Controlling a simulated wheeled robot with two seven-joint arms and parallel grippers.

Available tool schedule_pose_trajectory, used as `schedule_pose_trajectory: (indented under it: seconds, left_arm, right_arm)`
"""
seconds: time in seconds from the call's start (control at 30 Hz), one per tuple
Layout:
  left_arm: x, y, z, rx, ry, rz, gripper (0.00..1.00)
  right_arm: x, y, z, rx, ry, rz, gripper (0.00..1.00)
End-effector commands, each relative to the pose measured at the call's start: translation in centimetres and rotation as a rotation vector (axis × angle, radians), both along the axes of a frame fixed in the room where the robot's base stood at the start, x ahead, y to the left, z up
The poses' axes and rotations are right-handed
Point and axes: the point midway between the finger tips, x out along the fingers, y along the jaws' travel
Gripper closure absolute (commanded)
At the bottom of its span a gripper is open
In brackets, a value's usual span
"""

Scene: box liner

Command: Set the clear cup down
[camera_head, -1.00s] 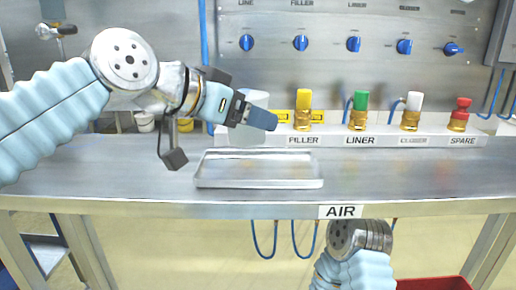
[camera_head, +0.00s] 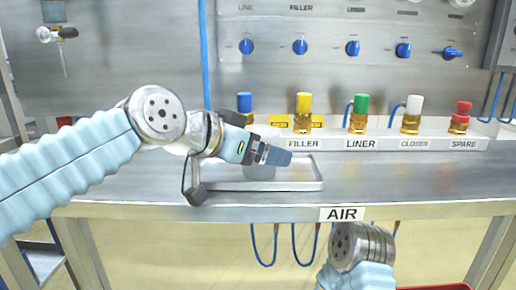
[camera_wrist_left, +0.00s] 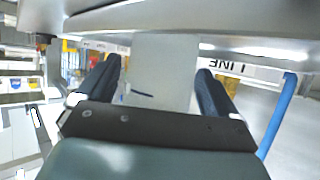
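The clear cup (camera_head: 260,173) is a pale, see-through shape at my left gripper (camera_head: 277,155). In the left wrist view the cup (camera_wrist_left: 163,75) stands between the two dark fingers, close against both. The left gripper is shut on it. In the head view the cup's lower part is over the left half of a shallow metal tray (camera_head: 308,186), low near the tray floor. I cannot tell whether its base touches the tray. The gripper hides the cup's upper part. My right arm shows at the bottom of the head view, but its gripper is out of view.
The tray lies on a steel bench (camera_head: 420,180). Behind it is a row of valves: blue (camera_head: 244,104), yellow (camera_head: 303,108), green (camera_head: 360,108), white (camera_head: 412,110) and red (camera_head: 461,112). The bench right of the tray is clear.

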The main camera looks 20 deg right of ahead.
Motion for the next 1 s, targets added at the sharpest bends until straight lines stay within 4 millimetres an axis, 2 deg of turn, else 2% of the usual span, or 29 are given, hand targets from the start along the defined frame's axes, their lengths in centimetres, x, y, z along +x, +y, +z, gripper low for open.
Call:
schedule_pose_trajectory:
  seconds: [0.3,0.37,0.8,1.0]
  left_arm:
    - [0.0,0.0,0.4,-0.001,0.0,0.0,0.0]
    - [-0.2,0.5,0.6,-0.002,-0.001,0.001,0.0]
    - [-4.2,7.7,4.5,-0.001,-0.002,0.002,0.0]
    - [-5.2,9.3,5.4,0.0,-0.002,0.0,0.0]
  right_arm:
    - [0.0,0.1,0.3,0.001,0.0,0.001,0.57]
    - [0.0,0.1,0.1,0.001,0.0,0.001,0.57]
    - [0.0,0.0,-0.1,0.0,0.0,0.0,0.57]
    - [0.0,0.0,-0.1,0.0,0.0,0.0,0.57]
